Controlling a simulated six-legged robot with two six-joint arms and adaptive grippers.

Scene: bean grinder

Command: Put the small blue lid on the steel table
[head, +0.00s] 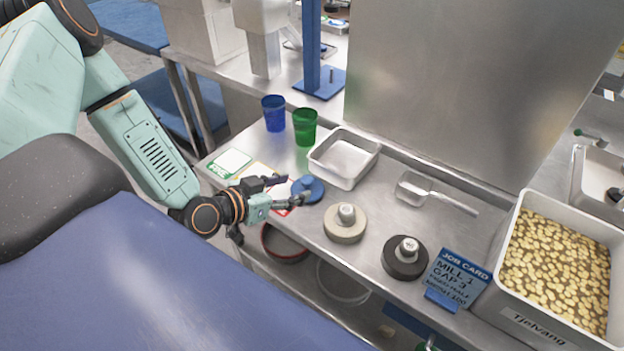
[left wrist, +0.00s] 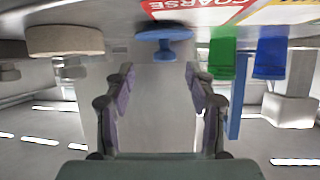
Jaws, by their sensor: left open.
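The small blue lid (head: 314,192), a disc with a raised knob, rests on the steel table (head: 380,215) at the right edge of a red-bordered card (head: 283,208). My left gripper (head: 290,191) is open just left of the lid, its fingers partly covering it in the head view. In the left wrist view, which is upside down, the lid (left wrist: 165,38) stands beyond and between the open fingers (left wrist: 160,88), with nothing held. Whether a fingertip touches the lid cannot be told. My right gripper is not in view.
A beige disc (head: 345,231) and a dark disc (head: 405,265), both knobbed, stand right of the lid. Blue (head: 273,113) and green (head: 305,127) cups and a steel tray (head: 344,158) stand behind. A scoop (head: 435,194), job card (head: 455,280) and bean bin (head: 508,250) are farther right.

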